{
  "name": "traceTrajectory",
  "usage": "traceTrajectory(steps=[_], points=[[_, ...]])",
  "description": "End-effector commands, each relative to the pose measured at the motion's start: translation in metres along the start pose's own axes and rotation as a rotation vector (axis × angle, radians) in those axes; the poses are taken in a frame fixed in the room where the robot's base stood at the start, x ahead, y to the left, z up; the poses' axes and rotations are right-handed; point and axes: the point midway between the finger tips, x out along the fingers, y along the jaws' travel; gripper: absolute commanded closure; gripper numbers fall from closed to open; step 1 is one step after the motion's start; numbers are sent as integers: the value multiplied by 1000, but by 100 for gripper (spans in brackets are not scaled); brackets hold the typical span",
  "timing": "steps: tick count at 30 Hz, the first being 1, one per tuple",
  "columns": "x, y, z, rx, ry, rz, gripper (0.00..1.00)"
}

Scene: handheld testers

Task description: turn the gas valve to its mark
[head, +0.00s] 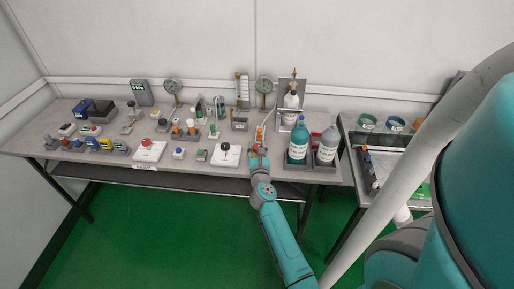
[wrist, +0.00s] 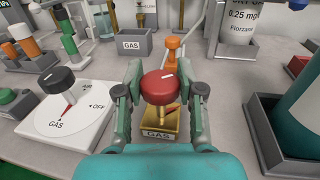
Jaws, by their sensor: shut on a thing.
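The gas valve is a red round knob (wrist: 158,90) with a white line on top, on a brass block (wrist: 156,128) labelled GAS. The white line points away and slightly right. A small orange-red pointer mark (wrist: 173,108) shows on the brass, right of the knob. My gripper (wrist: 163,82) has one finger on each side of the knob and is shut on it. In the head view my gripper (head: 258,150) is at the bench's front part, and the knob is mostly hidden there.
Left of the valve is a white GAS plate (wrist: 90,128) with a black knob (wrist: 62,82) and an OFF mark. A grey GAS box (wrist: 130,44) and an orange handle (wrist: 173,46) stand behind. Teal (head: 298,143) and grey (head: 327,148) bottles stand close on the right.

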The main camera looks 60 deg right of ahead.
Motion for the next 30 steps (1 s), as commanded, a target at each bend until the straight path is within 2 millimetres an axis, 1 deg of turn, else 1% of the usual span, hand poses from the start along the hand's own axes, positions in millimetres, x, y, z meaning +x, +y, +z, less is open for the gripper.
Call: traceTrajectory(steps=[12,29,30], points=[[0,0,0,1,0,72,97],[0,0,0,1,1,82,97],[0,0,0,1,1,82,60]])
